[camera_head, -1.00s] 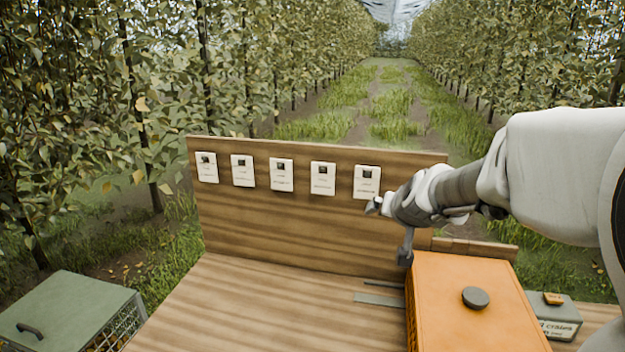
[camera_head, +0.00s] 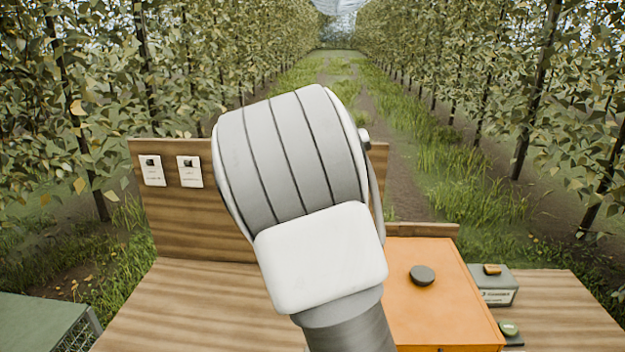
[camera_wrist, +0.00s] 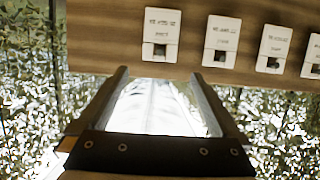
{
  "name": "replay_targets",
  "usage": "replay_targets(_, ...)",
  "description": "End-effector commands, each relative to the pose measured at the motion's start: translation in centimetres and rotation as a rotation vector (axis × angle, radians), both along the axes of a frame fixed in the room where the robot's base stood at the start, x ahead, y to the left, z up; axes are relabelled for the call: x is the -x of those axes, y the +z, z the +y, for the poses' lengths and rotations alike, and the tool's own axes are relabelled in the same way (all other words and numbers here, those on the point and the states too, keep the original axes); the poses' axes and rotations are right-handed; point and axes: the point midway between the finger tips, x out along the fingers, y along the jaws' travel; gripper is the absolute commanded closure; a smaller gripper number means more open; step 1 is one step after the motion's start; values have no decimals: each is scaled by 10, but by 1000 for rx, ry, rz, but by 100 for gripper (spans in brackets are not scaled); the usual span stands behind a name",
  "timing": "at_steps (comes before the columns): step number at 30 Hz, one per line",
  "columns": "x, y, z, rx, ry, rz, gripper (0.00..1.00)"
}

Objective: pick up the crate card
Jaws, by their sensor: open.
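Several white crate cards hang in a row on the upright wooden board (camera_head: 190,225). In the head view, the crate card at far left (camera_head: 152,171) and the one beside it (camera_head: 190,171) show; my arm hides the others. In the wrist view the cards look upside down. A crate card (camera_wrist: 161,34) lies just beyond my gripper (camera_wrist: 160,73), roughly in line with the gap between its fingers. More cards (camera_wrist: 221,41) run off to the right. My gripper is open, with nothing between its fingers. In the head view my arm hides it.
An orange box (camera_head: 440,300) with a dark round knob stands on the bench right of my arm. A small grey box (camera_head: 493,289) is farther right. A green-lidded crate (camera_head: 35,325) sits at lower left. Tree rows flank a grassy lane behind.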

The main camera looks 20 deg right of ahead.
Motion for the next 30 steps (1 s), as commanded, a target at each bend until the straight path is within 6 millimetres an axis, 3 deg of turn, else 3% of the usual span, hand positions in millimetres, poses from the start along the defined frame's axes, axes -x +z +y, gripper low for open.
replay_targets(10,-48,-19,-21,0,-2,1,0)
replay_targets(20,-67,-27,-28,2,0,2,0)
replay_targets(30,-101,-41,-43,0,0,0,0)
